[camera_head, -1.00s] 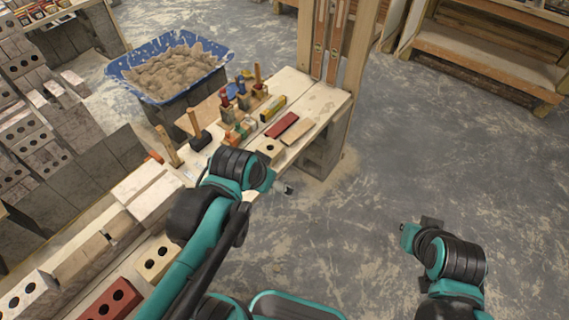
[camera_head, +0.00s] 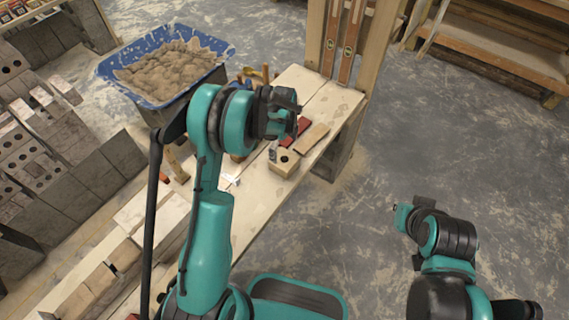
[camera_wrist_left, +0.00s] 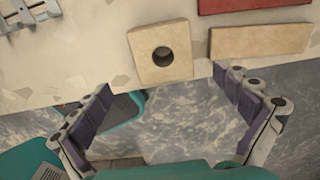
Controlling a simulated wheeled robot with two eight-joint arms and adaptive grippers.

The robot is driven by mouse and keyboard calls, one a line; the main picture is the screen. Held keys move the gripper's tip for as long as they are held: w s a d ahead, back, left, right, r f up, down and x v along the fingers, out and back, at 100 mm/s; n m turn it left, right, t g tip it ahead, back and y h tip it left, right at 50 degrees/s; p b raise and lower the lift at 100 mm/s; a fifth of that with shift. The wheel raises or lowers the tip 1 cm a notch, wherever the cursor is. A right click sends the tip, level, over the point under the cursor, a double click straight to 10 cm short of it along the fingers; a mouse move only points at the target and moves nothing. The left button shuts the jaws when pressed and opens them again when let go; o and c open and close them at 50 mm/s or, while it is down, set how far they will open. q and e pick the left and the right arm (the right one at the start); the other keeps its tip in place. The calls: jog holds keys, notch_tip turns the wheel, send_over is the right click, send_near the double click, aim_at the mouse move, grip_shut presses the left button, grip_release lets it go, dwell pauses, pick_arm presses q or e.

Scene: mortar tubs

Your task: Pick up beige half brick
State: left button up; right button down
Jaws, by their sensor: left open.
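The beige half brick (camera_head: 285,163), a small block with one round hole, lies near the front edge of the wooden bench in the head view. In the left wrist view it (camera_wrist_left: 160,68) lies hole side up, beyond and between the fingertips. My left gripper (camera_head: 274,138) hangs above the bench next to the half brick. In the left wrist view the left gripper (camera_wrist_left: 163,82) is open with nothing between its fingers. My right gripper (camera_head: 408,211) is off to the right over the floor; its fingers are too unclear to judge.
A red flat piece (camera_head: 297,131) and a tan flat piece (camera_head: 312,138) lie just behind the half brick. A blue tub (camera_head: 108,68) of mortar stands at the back left.

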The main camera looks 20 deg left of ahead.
aim_at(284, 159)
pick_arm(q)
notch_tip(284, 159, down, 3)
jog(key=shift+w+a+f+b, duration=0.1)
jog(key=shift+f+b, duration=0.1)
jog(key=shift+b, duration=0.35)
jog(key=f+b, duration=0.1)
jog(key=f, duration=0.2)
jog(key=f+b, duration=0.1)
jog(key=f, duration=0.1)
jog(key=shift+w+b, duration=0.25)
jog(key=shift+b, duration=0.1)
jog(key=shift+c, duration=0.9)
jog(key=shift+r, duration=0.1)
jog(key=c, duration=1.7)
jog(key=shift+r, duration=0.1)
